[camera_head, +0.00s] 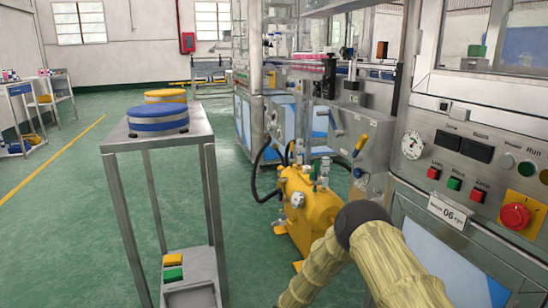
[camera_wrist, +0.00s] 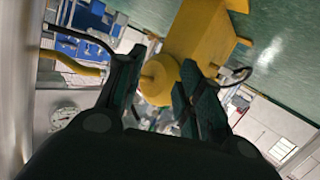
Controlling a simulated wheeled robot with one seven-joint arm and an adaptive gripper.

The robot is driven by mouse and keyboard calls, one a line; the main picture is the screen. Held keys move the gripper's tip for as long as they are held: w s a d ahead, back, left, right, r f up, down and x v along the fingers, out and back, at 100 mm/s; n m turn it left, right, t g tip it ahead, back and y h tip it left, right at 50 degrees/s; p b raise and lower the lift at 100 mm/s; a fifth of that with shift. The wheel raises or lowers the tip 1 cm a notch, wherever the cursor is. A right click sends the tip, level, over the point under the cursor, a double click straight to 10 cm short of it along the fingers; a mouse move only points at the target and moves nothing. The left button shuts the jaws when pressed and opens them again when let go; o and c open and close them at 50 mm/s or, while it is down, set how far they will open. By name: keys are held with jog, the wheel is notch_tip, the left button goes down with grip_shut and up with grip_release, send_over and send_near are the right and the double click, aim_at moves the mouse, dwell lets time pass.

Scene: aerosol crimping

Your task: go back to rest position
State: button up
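My gripper (camera_wrist: 160,80) shows in the wrist view with its two dark fingers spread apart. It is open, and I see nothing held between the fingers. Behind the gap is a yellow machine (camera_wrist: 195,35) with a round yellow part. In the head view my arm, in a pale yellow sleeve, is bent at the bottom right; my gripper itself is out of that picture. The yellow machine (camera_head: 297,205) stands on the floor just beyond the arm.
The control panel (camera_head: 470,165) with a red emergency button (camera_head: 515,216) is close on the right of my arm. Black hoses (camera_head: 258,175) loop beside the yellow machine. Green floor (camera_head: 80,200) is clear at the left.

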jog(key=s+d+f+n+g+y+p, duration=0.15)
jog(key=s+f, duration=0.25)
jog(key=s, duration=0.5)
jog(key=s+d+f+n+g+y, duration=0.1)
jog(key=s+f+g+y, duration=0.15)
jog(key=s, duration=0.65)
jog(key=s+d+f+n+g+y+p, duration=0.1)
jog(key=s+f+y, duration=0.1)
jog(key=s+f, duration=0.5)
jog(key=s+d+r+g+y, duration=0.1)
jog(key=s+d+r+g, duration=0.15)
jog(key=s, duration=0.95)
jog(key=s+d+r+g+p, duration=0.1)
jog(key=s+r+g, duration=0.2)
jog(key=s, duration=0.9)
jog(key=s+d+r+g+y, duration=0.1)
jog(key=s+r+g, duration=0.15)
jog(key=s, duration=0.85)
notch_tip(320, 180, up, 38)
jog(key=s+p, duration=0.1)
jog(key=p, duration=3.7)
jog(key=shift+d+g, duration=0.25)
jog(key=shift+g, duration=0.05)
